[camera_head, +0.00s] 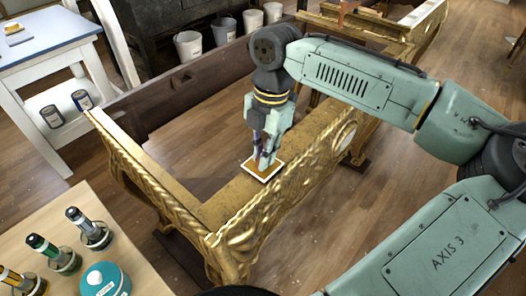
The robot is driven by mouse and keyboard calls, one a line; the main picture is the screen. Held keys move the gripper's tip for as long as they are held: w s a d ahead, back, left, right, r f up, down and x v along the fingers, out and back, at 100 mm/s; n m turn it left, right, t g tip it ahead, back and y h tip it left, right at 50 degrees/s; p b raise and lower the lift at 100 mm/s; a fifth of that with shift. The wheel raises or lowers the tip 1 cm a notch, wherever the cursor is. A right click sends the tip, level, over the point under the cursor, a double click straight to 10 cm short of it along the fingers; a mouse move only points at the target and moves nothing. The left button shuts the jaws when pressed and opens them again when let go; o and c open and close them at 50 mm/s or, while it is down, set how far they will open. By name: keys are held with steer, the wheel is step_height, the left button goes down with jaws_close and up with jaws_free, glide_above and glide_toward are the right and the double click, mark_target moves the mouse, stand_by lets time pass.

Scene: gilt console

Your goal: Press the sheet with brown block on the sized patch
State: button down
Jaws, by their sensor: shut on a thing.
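My gripper (266,157) points down over the near gilt rail of the console frame, with its fingers close together. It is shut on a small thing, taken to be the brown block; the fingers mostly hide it. Right below the fingertips is a gold-brown square sheet with a white border (277,164), on or just above the rail's top. I cannot tell whether the fingertips or the block touch it. The sized patch is not separately visible; the sheet and gripper may cover it.
The ornate gilt console frame (228,208) stands on the wooden floor. A light table (35,228) at lower left holds several capped jars and a teal tin (104,280). A white-legged table (48,62) stands at upper left. Pale buckets (188,46) stand behind.

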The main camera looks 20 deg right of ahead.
steer(key=shift+f, duration=0.5)
stand_by(1.9)
step_height(320, 180, up, 5)
steer(key=p, duration=0.5)
steer(key=shift+p, duration=0.3)
steer(key=shift+r, duration=1.05)
